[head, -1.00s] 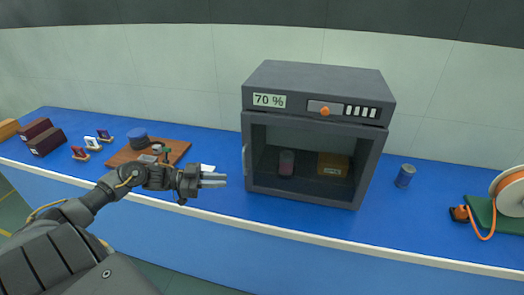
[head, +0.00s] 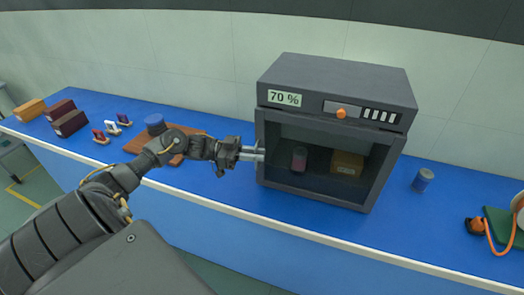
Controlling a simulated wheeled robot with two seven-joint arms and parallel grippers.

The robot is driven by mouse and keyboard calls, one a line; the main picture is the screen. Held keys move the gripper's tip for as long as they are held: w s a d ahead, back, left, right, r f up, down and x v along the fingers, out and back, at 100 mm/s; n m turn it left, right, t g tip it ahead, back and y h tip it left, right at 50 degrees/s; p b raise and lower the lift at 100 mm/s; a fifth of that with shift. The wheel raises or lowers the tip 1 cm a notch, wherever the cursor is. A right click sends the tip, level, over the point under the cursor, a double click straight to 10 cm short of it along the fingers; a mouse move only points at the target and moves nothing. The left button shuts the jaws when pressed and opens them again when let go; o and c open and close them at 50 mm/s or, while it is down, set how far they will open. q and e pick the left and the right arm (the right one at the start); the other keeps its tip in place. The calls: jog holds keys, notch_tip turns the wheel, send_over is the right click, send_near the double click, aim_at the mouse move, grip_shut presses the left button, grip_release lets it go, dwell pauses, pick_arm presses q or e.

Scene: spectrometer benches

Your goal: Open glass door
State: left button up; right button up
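A dark grey cabinet (head: 337,88) stands on the blue bench in the head view, with a "70 %" label and an orange knob on its top panel. Its glass door (head: 327,163) is shut across the front. A reddish cup-like item (head: 299,158) and an orange-brown box (head: 347,163) show through the glass. My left gripper (head: 256,154) is at the door's left edge, where the handle was seen before. Its fingers cover the handle there, and I cannot tell whether they are closed on it. My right gripper is not in view.
The blue bench (head: 225,193) is clear in front of the cabinet. A wooden board (head: 190,143) and several small boxes lie to the left.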

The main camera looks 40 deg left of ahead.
pick_arm(q)
jog(key=shift+x, duration=1)
grip_shut()
